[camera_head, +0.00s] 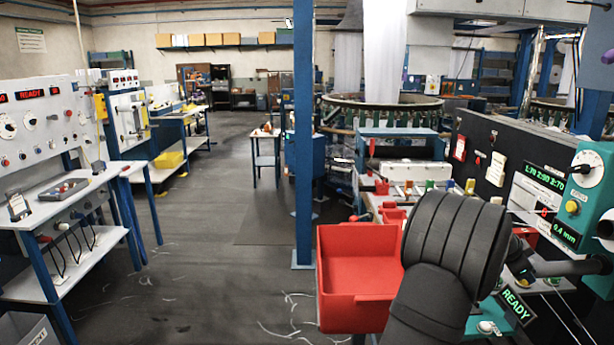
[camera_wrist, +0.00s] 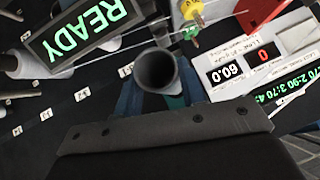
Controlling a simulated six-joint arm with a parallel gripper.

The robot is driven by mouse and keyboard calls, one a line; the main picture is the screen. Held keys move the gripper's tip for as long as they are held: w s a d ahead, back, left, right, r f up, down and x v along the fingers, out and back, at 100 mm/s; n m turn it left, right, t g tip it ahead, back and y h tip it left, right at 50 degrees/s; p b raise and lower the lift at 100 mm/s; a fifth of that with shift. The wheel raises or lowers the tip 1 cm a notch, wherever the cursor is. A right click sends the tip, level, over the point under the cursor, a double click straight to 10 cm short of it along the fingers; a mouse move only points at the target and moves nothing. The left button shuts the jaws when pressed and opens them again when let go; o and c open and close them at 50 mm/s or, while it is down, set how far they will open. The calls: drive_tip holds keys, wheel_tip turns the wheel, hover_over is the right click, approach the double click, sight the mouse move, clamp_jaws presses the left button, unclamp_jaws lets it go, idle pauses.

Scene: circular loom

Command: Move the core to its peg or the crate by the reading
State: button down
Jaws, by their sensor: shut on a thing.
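In the wrist view a dark hollow tube, the core (camera_wrist: 156,72), points its open end at the camera. My gripper (camera_wrist: 158,98) is shut on it; bluish finger parts show on both sides. In the head view my black wrist hides the gripper and most of what it holds, to the right of the red crate (camera_head: 358,312). The crate looks empty where its inside shows. A board display (camera_head: 540,180) shows green figures starting "1:70 2:90 3:70", and a teal unit (camera_head: 566,232) shows "0.4 mm". The wrist view also shows a white reading panel (camera_wrist: 262,62), inverted, with a red 0.
A lit READY sign (camera_head: 517,306) stands at the lower right; it also shows in the wrist view (camera_wrist: 82,38). Small white labels (camera_wrist: 82,92) line a dark surface. A blue post (camera_head: 303,130) stands behind the crate. Open floor lies left of the crate.

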drive_tip(key=shift+a, duration=0.65)
drive_tip(key=a, duration=1.5)
drive_tip(key=shift+r, duration=0.1)
drive_tip(key=w+r+v, duration=0.1)
drive_tip(key=v, duration=0.6)
idle(0.5)
drive_tip(key=shift+w+r, duration=0.1)
drive_tip(key=shift+r, duration=0.05)
